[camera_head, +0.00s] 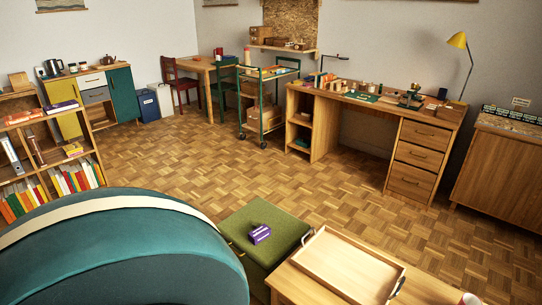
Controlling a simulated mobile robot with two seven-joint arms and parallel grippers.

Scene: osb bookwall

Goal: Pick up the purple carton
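The purple carton (260,233) is a small box with a pale band or label on it. It rests on the green cushioned top of a low stool or ottoman (264,214), near the lower middle of the head view. It lies close to the wooden tray's left side. No gripper is near it. Neither of my grippers is in the head view.
A wooden tray (313,234) sits on a low table (423,288) right of the stool. A teal rounded armchair (150,250) fills the lower left. A bookshelf (92,152) stands left, a desk (412,165) at the back right. Parquet floor (205,160) between is clear.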

